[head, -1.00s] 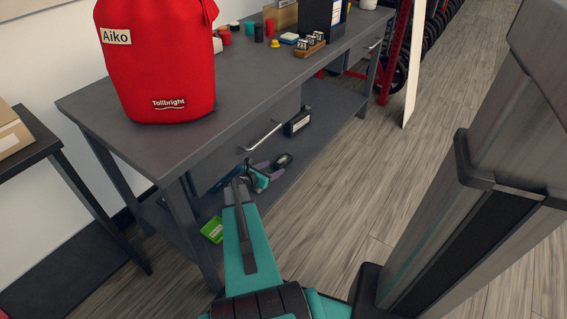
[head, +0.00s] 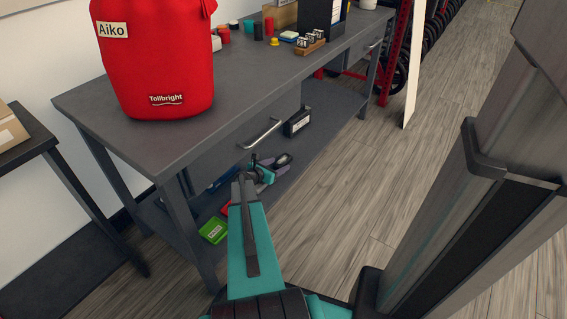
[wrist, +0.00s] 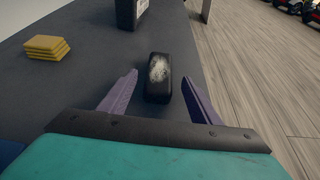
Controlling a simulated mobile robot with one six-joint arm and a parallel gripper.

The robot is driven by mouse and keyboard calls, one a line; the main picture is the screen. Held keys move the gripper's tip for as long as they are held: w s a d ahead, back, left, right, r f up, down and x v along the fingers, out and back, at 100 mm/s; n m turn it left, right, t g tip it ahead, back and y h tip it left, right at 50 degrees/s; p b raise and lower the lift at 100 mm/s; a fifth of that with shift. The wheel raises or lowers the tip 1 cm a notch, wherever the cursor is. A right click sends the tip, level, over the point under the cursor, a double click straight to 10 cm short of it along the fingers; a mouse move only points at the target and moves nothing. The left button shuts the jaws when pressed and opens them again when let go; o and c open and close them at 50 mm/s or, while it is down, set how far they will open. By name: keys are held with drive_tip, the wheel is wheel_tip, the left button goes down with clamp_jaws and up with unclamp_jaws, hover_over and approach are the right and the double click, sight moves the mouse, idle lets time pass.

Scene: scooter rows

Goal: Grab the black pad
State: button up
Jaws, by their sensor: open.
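The black pad (wrist: 157,78) lies on the dark lower shelf in the wrist view, a small dark block with a pale worn patch on top. My gripper (wrist: 160,80) is open, its two purple fingers on either side of the near part of the pad, with a gap at each side. In the head view my gripper (head: 272,166) reaches in at the lower shelf under the workbench. The pad cannot be made out clearly there.
A stack of yellow pads (wrist: 47,47) lies to the left on the shelf. A dark box with a label (head: 297,122) stands farther along. A green box (head: 213,230) sits near the bench leg. The workbench top (head: 200,150) overhangs the shelf; a drawer handle (head: 260,134) juts out.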

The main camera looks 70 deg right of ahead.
drive_tip(key=shift+c, duration=0.4)
drive_tip(key=c, duration=1.1)
drive_tip(key=shift+r+p, duration=0.55)
drive_tip(key=shift+r, duration=0.3)
wheel_tip(320, 180, up, 2)
drive_tip(key=shift+r+p, duration=0.15)
drive_tip(key=shift+p, duration=0.5)
drive_tip(key=s+a+p, duration=0.1)
drive_tip(key=a, duration=0.4)
drive_tip(key=s+a+p, duration=0.1)
drive_tip(key=s+a, duration=0.1)
drive_tip(key=a, duration=0.3)
drive_tip(key=s+a+r+p, duration=0.1)
drive_tip(key=a, duration=0.4)
drive_tip(key=shift+s, duration=0.2)
drive_tip(key=shift+a, duration=0.2)
